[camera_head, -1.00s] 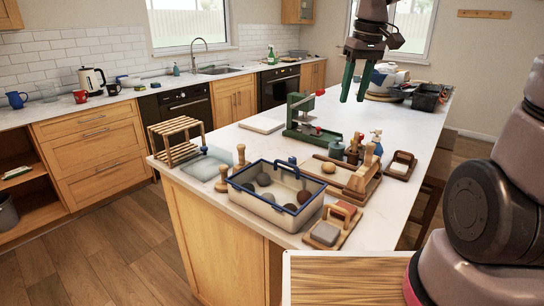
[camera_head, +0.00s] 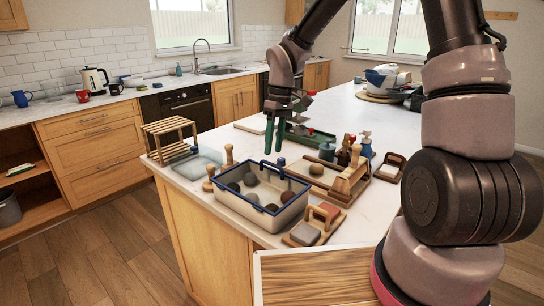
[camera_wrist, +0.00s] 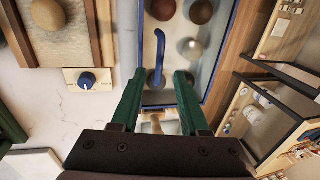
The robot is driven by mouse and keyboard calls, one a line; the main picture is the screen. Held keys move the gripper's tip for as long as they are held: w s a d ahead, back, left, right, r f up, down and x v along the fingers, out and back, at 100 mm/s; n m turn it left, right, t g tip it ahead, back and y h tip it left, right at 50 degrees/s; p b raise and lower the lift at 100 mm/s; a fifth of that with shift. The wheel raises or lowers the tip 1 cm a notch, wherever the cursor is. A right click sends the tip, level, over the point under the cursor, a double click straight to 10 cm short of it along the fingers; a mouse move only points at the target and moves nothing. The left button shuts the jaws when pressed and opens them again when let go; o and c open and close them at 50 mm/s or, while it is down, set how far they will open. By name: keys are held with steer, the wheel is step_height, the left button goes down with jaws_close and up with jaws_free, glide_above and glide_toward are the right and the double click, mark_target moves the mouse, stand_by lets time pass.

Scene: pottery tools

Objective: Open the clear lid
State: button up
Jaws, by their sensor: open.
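A storage box (camera_head: 269,219) with pale walls and a blue rim stands near the island's front corner. Several round balls show inside it, through what looks like its clear lid, whose pane is hard to make out. A blue handle (camera_head: 282,170) stands up at the box's back side; the wrist view also shows this handle (camera_wrist: 157,60). My gripper (camera_head: 274,150) is open and empty, pointing down just above the handle. In the wrist view my gripper (camera_wrist: 159,75) has its green fingers either side of the handle's line. I cannot tell whether they touch it.
A wooden rack (camera_head: 170,136) stands left of the box. Wooden-handled tools (camera_head: 228,154) are close behind it. A wooden tray (camera_head: 337,183) and a small block tray (camera_head: 314,224) stand close on its right. A green press (camera_head: 304,134) is behind.

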mark_target(259, 176)
steer(key=shift+s+a+f, duration=0.1)
steer(key=shift+s+f, duration=0.05)
steer(key=shift+f, duration=0.75)
steer(key=shift+s+a+f, duration=0.1)
steer(key=shift+f, duration=0.8)
jaws_close()
